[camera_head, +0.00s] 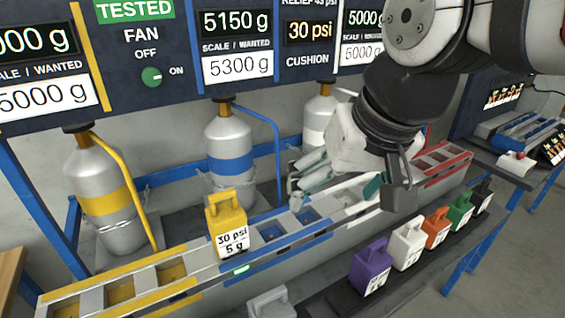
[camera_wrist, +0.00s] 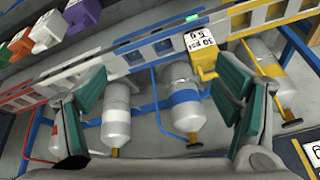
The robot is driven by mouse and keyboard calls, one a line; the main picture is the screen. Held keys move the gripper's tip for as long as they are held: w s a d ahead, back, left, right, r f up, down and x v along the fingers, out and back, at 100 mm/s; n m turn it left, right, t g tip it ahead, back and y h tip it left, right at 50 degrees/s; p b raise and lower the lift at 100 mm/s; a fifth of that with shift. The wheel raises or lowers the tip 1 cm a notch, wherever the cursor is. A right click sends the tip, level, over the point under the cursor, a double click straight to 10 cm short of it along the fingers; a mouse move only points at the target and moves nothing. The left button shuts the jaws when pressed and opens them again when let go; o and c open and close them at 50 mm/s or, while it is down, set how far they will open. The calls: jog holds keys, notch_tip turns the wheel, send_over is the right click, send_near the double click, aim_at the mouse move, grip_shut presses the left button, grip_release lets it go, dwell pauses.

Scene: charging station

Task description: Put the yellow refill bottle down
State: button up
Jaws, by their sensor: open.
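The yellow refill bottle (camera_head: 228,219) stands upright on the rail, at the left end of the blue section, in the head view. Its label reads 30 psi and 5 g. It also shows in the wrist view (camera_wrist: 206,66), right of centre and beyond the fingers. My gripper (camera_head: 340,190) is to the right of the bottle, above the pale section of the rail, and apart from it. In the wrist view my gripper (camera_wrist: 160,100) has its two green-padded fingers wide apart with nothing held between them.
Purple (camera_head: 371,266), white (camera_head: 407,243), orange (camera_head: 437,228), green and black bottles stand on a front shelf. Banded cylinders, including a yellow-banded one (camera_head: 104,200) and a blue-banded one (camera_head: 230,150), stand behind the rail. A panel (camera_head: 150,50) shows 5150 g over 5300 g and 30 psi.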

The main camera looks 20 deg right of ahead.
jog(key=s, duration=0.1)
jog(key=s+f+n, duration=0.1)
jog(key=s+d+n, duration=0.1)
jog(key=shift+s+f+t+h, duration=0.25)
jog(key=shift+t+h, duration=0.05)
